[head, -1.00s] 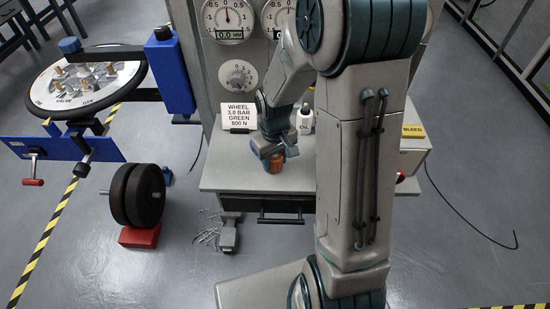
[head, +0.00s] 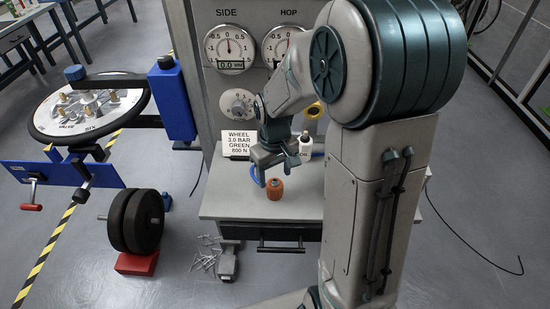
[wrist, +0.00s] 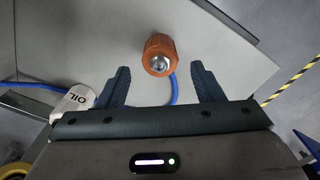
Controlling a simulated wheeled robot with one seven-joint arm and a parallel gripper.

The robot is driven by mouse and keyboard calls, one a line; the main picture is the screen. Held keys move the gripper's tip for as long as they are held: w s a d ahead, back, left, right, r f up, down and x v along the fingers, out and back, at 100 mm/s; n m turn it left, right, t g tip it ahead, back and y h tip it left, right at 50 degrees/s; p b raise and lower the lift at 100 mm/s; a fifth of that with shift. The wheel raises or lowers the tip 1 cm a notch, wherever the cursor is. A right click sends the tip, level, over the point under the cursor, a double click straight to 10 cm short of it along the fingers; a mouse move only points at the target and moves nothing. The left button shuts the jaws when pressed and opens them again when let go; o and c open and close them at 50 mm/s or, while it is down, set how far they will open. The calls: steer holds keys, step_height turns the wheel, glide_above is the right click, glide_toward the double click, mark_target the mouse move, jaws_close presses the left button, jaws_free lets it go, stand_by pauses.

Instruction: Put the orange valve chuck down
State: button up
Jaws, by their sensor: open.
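The orange valve chuck (head: 275,189) stands upright on the grey bench top (head: 225,208), near its front edge. In the wrist view the chuck (wrist: 158,58) shows its metal centre and lies just beyond the fingertips, with a blue hose running from it. My gripper (head: 275,165) is above and behind the chuck, apart from it. In the wrist view my gripper (wrist: 160,76) has its two fingers wide apart with nothing between them.
A white oil bottle (head: 305,145) and a sign card (head: 238,142) stand at the bench's back. Gauges (head: 230,48) are on the panel behind.

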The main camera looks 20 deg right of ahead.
mark_target(275, 184)
step_height(275, 184, up, 6)
steer(key=s+r+m+t, duration=0.1)
steer(key=s+r, duration=0.1)
steer(key=s, duration=0.5)
steer(key=s+r+m+t, duration=0.2)
steer(key=s+r, duration=0.1)
steer(key=s, duration=0.4)
steer(key=shift+s+r, duration=0.15)
steer(key=shift+s, duration=0.1)
stand_by(0.5)
